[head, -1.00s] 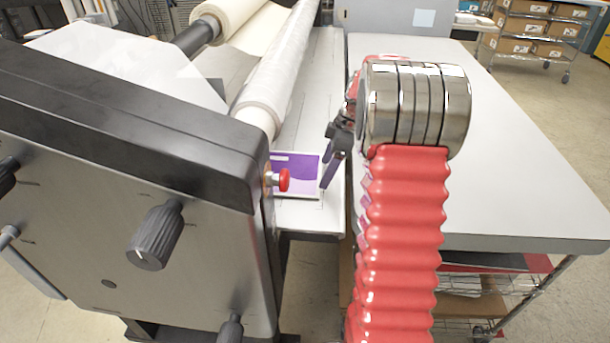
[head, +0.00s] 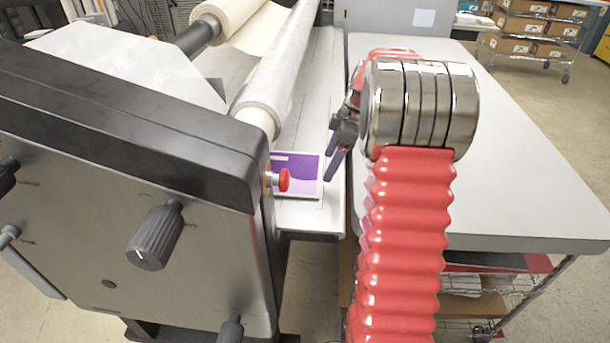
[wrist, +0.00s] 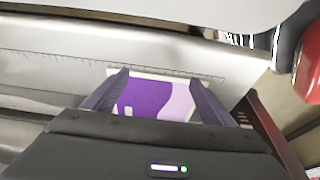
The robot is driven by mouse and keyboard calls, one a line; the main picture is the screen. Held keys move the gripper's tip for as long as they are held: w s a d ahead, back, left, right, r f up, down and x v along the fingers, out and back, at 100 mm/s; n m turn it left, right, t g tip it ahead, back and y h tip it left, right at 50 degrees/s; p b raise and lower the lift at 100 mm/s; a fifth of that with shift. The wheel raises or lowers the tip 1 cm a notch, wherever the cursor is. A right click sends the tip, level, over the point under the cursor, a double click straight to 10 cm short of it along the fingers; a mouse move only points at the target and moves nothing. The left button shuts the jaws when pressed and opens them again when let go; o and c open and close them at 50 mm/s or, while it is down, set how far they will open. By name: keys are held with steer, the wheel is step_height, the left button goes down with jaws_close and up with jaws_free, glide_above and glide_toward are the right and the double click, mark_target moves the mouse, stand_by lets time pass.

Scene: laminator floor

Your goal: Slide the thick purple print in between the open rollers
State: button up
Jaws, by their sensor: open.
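The purple print (head: 301,172) lies flat on the laminator's feed table (head: 318,120), near its front end. Its left part is hidden behind the machine's side housing and a red knob. In the wrist view the print (wrist: 150,98) shows between the two fingers, with its far edge near the ruled scale. My gripper (head: 334,165) is open, just right of the print, apart from it in the head view. In the wrist view my gripper (wrist: 164,88) has a finger on each side of the print. The pale roller (head: 272,75) runs above the table, left of the print; the roller gap is hidden.
The dark side housing with knobs (head: 157,232) stands at the left. A red stop knob (head: 283,180) sticks out near the print. A grey worktable (head: 500,190), largely bare, is to the right. Shelves with boxes (head: 535,30) stand far back.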

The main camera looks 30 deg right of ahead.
steer(key=v, duration=0.3)
steer(key=shift+s+d+r, duration=0.15)
steer(key=shift+r, duration=0.2)
stand_by(0.6)
